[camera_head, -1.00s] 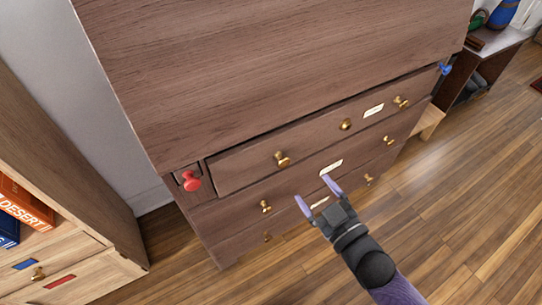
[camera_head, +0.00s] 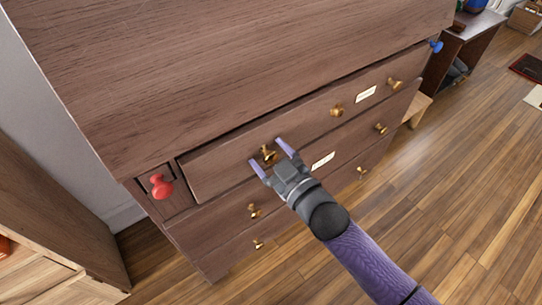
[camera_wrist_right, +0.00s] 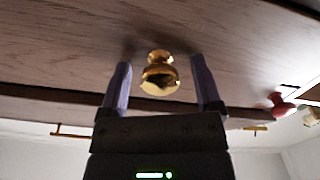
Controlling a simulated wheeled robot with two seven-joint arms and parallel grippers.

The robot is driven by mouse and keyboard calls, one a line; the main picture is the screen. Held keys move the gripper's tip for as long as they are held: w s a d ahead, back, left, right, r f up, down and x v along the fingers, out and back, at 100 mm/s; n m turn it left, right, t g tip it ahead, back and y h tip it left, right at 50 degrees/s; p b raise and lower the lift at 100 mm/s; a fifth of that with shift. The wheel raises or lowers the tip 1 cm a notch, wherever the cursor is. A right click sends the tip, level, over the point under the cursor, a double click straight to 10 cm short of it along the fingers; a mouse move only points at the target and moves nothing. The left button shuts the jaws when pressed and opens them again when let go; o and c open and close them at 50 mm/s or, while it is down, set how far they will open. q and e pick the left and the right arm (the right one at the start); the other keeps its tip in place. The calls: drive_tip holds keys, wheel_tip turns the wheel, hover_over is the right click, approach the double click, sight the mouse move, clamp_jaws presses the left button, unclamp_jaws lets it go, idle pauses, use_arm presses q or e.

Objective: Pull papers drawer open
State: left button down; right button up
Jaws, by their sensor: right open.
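A dark wooden chest stands in the head view, with a top drawer (camera_head: 306,128) that bears brass knobs and a white label (camera_head: 366,94). The label's writing is too small to read, so I cannot tell which drawer is the papers one. My right gripper (camera_head: 272,156) is open at the left brass knob (camera_head: 268,153) of the top drawer. In the right wrist view the knob (camera_wrist_right: 160,74) sits between the two purple fingers, with a gap on each side. The left gripper is not in view.
A red knob (camera_head: 160,186) is at the chest's left corner and a blue knob (camera_head: 436,46) at its right. Lower drawers with brass knobs sit below, one with a label (camera_head: 323,161). A light wooden cabinet stands at the left. The floor (camera_head: 460,180) at right is clear.

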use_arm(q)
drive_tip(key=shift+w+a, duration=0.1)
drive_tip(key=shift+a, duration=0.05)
use_arm(e)
clamp_jaws()
